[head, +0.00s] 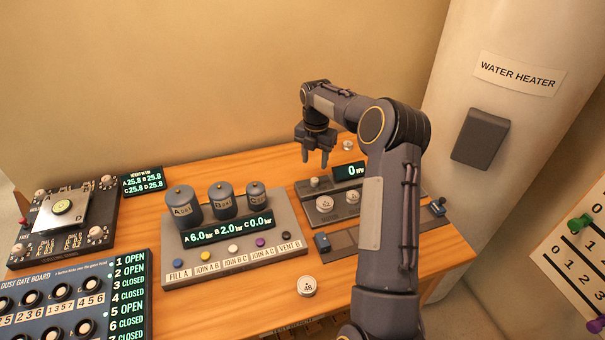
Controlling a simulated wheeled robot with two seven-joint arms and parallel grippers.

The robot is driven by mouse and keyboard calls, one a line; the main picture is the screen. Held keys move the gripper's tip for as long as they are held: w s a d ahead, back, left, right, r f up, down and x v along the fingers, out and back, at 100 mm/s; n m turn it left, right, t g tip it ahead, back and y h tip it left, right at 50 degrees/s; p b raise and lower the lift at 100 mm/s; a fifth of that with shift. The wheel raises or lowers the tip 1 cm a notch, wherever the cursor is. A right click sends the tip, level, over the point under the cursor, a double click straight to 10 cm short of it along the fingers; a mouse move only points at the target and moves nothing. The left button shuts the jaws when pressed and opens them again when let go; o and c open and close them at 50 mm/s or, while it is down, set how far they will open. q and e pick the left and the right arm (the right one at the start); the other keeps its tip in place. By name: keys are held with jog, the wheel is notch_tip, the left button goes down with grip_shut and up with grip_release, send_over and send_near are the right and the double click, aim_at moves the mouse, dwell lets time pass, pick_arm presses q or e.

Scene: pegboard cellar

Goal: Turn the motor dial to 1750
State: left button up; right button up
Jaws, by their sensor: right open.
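The motor unit (300,188) is a grey panel on the wooden table, with pale round parts on it. Its display (350,171) reads 0 RPM in pale green. A small pale knob (314,182), which looks like the motor dial, stands at the panel's back left; its markings are too small to read. My right arm hides the right part of the unit. My left gripper is out of view.
Two pale discs (324,204) sit on the panel, and a rail with blue end blocks (322,242) runs in front. A tank panel (270,248) stands left, a loose disc (306,286) in front. The water heater (480,60) rises at right.

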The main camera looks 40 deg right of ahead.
aim_at(314, 180)
notch_tip(314, 180, down, 8)
jog(key=shift+d+r+p, duration=0.1)
jog(key=shift+p, duration=0.7)
jog(key=shift+s, duration=0.1)
jog(key=shift+c, duration=0.3)
grip_shut()
